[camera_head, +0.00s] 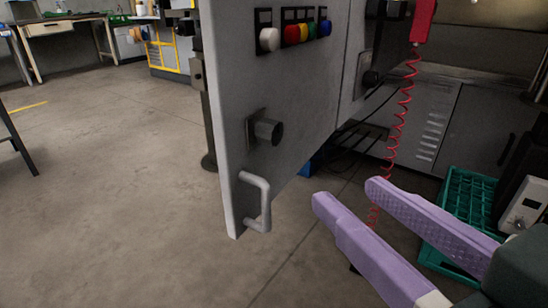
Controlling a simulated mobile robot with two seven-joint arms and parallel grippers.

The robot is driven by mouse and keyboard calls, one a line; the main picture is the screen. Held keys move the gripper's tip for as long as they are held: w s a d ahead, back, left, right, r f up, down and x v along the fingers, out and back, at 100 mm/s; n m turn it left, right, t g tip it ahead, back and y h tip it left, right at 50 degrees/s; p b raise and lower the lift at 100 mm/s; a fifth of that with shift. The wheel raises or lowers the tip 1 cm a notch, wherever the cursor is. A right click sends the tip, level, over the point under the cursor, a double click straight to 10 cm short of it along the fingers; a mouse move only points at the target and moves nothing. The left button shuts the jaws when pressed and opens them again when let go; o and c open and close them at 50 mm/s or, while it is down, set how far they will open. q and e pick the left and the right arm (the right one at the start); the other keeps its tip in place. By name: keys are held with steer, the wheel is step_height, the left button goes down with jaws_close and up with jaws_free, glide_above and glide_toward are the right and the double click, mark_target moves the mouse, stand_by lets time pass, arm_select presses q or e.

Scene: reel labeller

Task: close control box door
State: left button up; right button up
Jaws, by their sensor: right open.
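The control box door (295,85) is a grey panel in the upper middle of the head view. It stands swung out at an angle, with coloured buttons, a dark round knob (266,130) and a pale bar handle (262,200) near its lower left corner. My right gripper (345,192) comes in from the lower right with two purple fingers spread apart and nothing between them. Its fingertips are to the right of the handle in the picture and look apart from it. My left gripper is not in view.
A red coiled cord (397,130) hangs behind the right gripper. A green crate (468,200) stands on the floor at the right, beside a grey cabinet (445,125). Workbenches (70,25) are far back at the left. The floor on the left is mostly clear.

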steer(key=n+t+y+b, duration=0.1)
steer(key=y+b, duration=0.1)
steer(key=b, duration=0.7)
glide_toward(268, 209)
steer(key=b+x, duration=0.3)
steer(key=x, duration=0.4)
steer(key=shift+w+a+f, duration=0.1)
steer(key=shift+w+a, duration=0.05)
steer(key=shift+w, duration=0.15)
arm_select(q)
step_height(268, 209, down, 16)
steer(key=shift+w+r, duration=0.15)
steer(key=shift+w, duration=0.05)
arm_select(e)
steer(key=shift+w+a, duration=0.3)
steer(key=shift+w, duration=0.35)
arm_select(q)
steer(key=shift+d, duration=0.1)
arm_select(e)
jaws_close()
